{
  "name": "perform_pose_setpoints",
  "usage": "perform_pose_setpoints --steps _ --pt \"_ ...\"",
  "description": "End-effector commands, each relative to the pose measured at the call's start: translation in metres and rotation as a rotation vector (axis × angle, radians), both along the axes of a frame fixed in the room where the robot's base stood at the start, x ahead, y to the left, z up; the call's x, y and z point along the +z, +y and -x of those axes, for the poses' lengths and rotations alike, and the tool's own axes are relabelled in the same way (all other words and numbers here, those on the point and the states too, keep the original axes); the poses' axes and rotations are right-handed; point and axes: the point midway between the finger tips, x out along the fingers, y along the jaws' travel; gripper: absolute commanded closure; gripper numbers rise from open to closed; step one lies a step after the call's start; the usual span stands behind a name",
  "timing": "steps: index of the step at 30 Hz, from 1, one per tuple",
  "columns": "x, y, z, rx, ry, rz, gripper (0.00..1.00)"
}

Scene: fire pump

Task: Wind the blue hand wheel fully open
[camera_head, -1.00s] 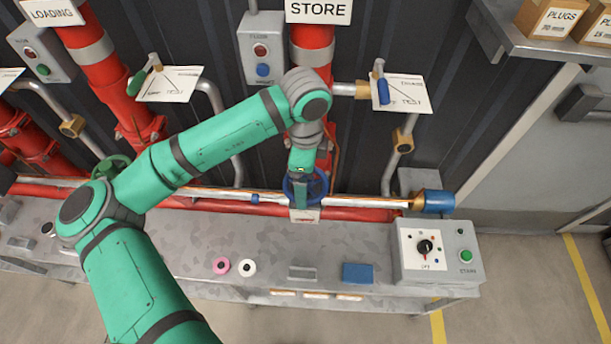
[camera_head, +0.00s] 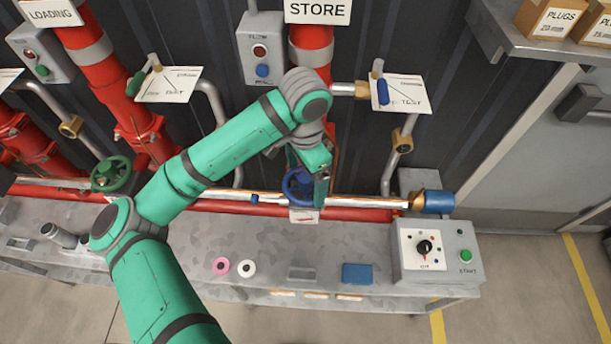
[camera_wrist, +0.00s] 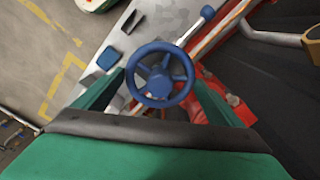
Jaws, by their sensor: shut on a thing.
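The blue hand wheel (camera_head: 293,186) sits on the red pipe under the STORE sign in the head view, partly hidden by my gripper (camera_head: 319,192). In the wrist view the wheel (camera_wrist: 159,87) faces the camera, with its round rim, spokes and hub clear. My gripper's two green fingers (camera_wrist: 160,77) reach along the left and right sides of the rim. The gripper is shut on the wheel across its rim. The contact points of the fingertips are partly hidden.
A green hand wheel (camera_head: 112,173) is on the pipe to the left. A control box (camera_head: 437,250) with a black knob and green button stands on the bench at right. A pink ring (camera_head: 221,266), a white ring (camera_head: 246,268) and a blue block (camera_head: 357,273) lie on the bench.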

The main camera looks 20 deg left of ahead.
Motion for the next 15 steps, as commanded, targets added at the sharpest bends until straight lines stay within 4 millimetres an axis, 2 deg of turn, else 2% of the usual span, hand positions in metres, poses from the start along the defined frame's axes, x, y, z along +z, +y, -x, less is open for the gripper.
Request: perform_pose_setpoints --steps 11,15 --pt "0.0001 -0.0004 0.0001 0.034 0.001 0.001 0.37" --pt "0.0 -0.0012 0.0 0.161 0.0 0.003 0.37"
